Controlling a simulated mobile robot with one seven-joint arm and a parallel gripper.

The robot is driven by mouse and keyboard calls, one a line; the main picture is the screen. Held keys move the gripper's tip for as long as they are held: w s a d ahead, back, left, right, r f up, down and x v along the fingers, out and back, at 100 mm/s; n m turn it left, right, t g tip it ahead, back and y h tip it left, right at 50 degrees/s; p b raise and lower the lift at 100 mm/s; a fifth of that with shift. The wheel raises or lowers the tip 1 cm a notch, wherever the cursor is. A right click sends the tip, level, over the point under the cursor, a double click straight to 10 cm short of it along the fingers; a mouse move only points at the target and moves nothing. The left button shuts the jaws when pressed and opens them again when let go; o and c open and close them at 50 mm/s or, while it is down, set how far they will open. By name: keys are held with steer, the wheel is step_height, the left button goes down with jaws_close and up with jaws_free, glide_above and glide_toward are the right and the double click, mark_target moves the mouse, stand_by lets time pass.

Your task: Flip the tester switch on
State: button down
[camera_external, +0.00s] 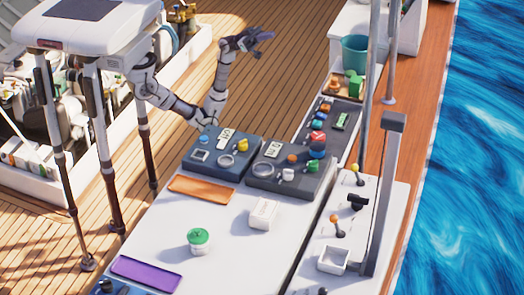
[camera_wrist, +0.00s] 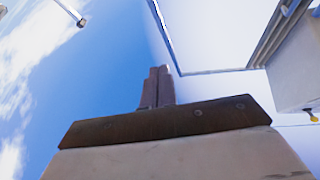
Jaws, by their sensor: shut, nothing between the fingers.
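My gripper (camera_external: 262,38) is raised above the deck at the top middle of the external view, well away from the table. In the wrist view its two dark fingers (camera_wrist: 160,85) are together, with nothing between them, against the sky. Two blue-grey boxes with small knobs, rings and labels stand on the white table, a left box (camera_external: 207,170) and a right box (camera_external: 262,180). A white panel (camera_external: 345,225) at the right carries small levers with yellow, black and orange ends. I cannot tell which part is the tester switch.
An orange tray (camera_external: 201,189), a white block (camera_external: 263,214), a green-lidded jar (camera_external: 199,241) and a purple tray (camera_external: 146,273) lie on the table. A tall grey post (camera_external: 384,195) rises from the right panel. A teal bucket (camera_external: 354,52) stands behind. Open deck lies under my gripper.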

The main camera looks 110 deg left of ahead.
steer(key=w+d+f+m+g+h, duration=0.2)
steer(key=d+f+m+g+h, duration=0.35)
steer(key=d+f+g, duration=0.2)
steer(key=s+d+f+m+g+h, duration=0.1)
steer(key=s+d+f+m+g, duration=0.3)
steer(key=f+g, duration=0.2)
steer(key=s+d+f+m+g+h, duration=0.1)
steer(key=s+d+f+m+g, duration=0.2)
steer(key=f+g, duration=0.4)
steer(key=shift+s+d+m+g+b, duration=0.35)
steer(key=shift+s+d+g, duration=0.25)
steer(key=shift+s+g, duration=0.4)
steer(key=shift+w, duration=0.1)
steer(key=p, duration=0.3)
glide_above(226, 139)
steer(key=f, duration=0.1)
steer(key=d+f, duration=0.1)
steer(key=f, duration=0.1)
steer(key=shift+f, duration=0.25)
steer(key=f, duration=0.1)
steer(key=a+f, duration=0.1)
steer(key=f, duration=0.1)
steer(key=shift+f, duration=0.65)
